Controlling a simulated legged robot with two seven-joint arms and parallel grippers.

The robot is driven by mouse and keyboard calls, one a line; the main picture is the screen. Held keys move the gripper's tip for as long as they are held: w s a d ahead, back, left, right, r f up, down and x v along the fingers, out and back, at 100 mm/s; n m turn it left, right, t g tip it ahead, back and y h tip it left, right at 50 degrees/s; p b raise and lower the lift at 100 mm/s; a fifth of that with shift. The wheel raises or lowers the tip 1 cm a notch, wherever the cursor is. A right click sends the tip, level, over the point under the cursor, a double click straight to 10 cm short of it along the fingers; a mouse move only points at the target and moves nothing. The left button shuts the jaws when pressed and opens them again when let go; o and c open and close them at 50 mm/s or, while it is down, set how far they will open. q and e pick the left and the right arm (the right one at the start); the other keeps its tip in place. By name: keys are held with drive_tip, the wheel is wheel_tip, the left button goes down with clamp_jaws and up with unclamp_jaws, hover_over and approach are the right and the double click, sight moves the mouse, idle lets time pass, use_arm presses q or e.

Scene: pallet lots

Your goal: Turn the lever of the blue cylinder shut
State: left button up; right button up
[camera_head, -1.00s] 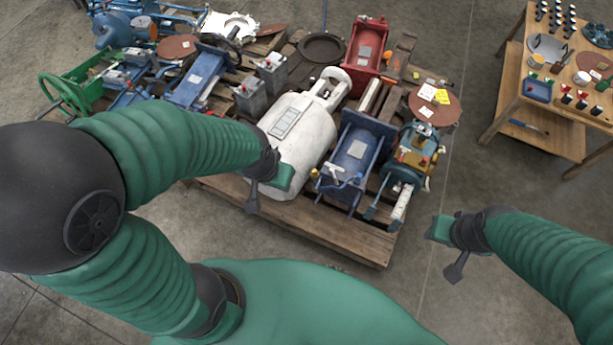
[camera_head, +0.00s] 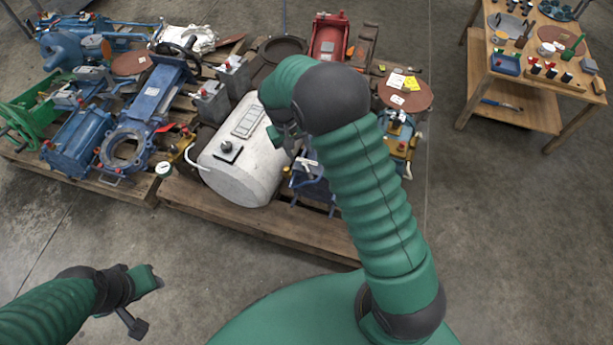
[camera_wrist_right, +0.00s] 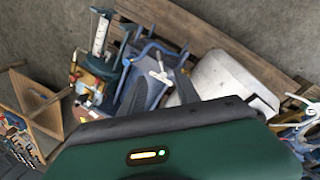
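The blue cylinder (camera_head: 314,188) lies on the wooden pallet, right of the white tank. My right forearm covers much of it in the head view. In the right wrist view its blue body (camera_wrist_right: 143,92) shows more fully, with a pale T-shaped lever (camera_wrist_right: 161,70) at its near end. The lever also shows as a small pale bar (camera_head: 305,162) in the head view. My right gripper (camera_head: 287,135) hangs above the tank's right side, close to the cylinder; its fingers are too unclear to judge.
The white tank (camera_head: 240,165) stands directly left of the cylinder. Blue valves (camera_head: 125,140) and a green handwheel (camera_head: 18,120) crowd the left pallet. A teal and yellow machine is at the right. A wooden table (camera_head: 530,103) stands far right. The front floor is clear.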

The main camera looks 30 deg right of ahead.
sight(309, 174)
drive_tip(key=b+x, duration=0.5)
drive_tip(key=x, duration=0.9)
drive_tip(key=shift+f, duration=0.25)
clamp_jaws()
idle(0.5)
